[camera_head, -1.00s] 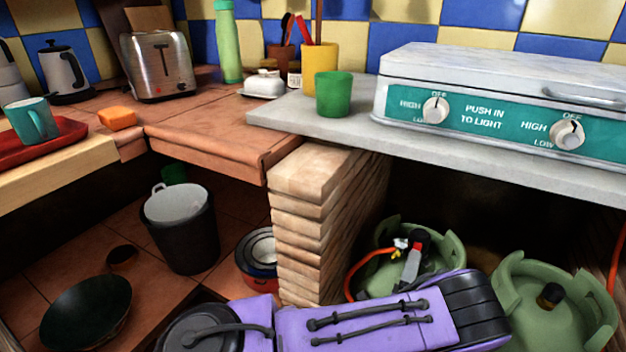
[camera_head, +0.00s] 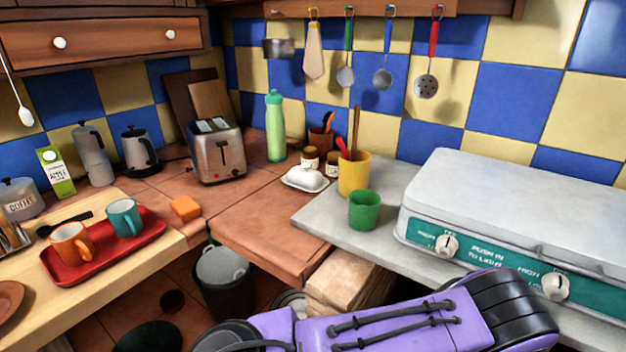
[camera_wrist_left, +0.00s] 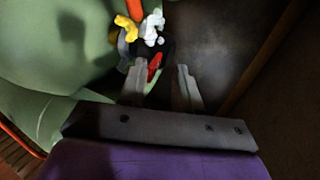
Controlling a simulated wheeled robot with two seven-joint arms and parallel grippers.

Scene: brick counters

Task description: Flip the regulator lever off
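In the left wrist view, the regulator (camera_wrist_left: 168,48) is a dark body with white and yellow fittings beside a green gas cylinder (camera_wrist_left: 45,45). Its red lever (camera_wrist_left: 155,66) shows between the fingertips of my left gripper (camera_wrist_left: 162,74), nearer the left finger. The two fingers are apart. I cannot tell whether either finger touches the lever. In the head view the regulator and both grippers are out of sight; a purple arm link of mine crosses the lower right. My right gripper is in neither current view.
An orange hose (camera_wrist_left: 134,10) rises from the regulator. A dark wall is close on the right of the wrist view. In the head view, a grey stove (camera_head: 530,205) stands on the counter (camera_head: 325,215), with a green cup (camera_head: 364,210) near its edge.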

